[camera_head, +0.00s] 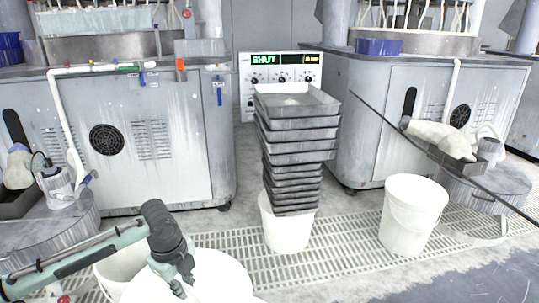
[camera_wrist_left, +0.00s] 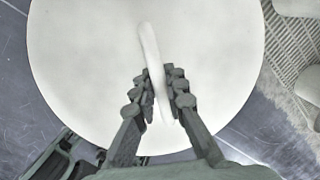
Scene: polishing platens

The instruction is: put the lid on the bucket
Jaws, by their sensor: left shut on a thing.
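My left gripper (camera_head: 178,280) reaches in from the lower left and is shut on the raised white handle (camera_wrist_left: 153,65) of a large round white lid (camera_head: 222,277). In the left wrist view my gripper (camera_wrist_left: 158,98) has its fingers on both sides of the handle, and the lid (camera_wrist_left: 90,60) fills most of the picture. A white bucket (camera_head: 113,270) shows just left of the lid in the head view, partly covered by the lid and my arm. I cannot tell whether the lid touches it. My right gripper is not in view.
A tall stack of grey trays (camera_head: 297,130) stands in a white bucket (camera_head: 287,232). Another white bucket (camera_head: 405,232) stands to the right on the floor grating (camera_head: 345,232). Grey machines (camera_head: 150,140) line the back. A dark thin bar (camera_head: 430,150) crosses at right.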

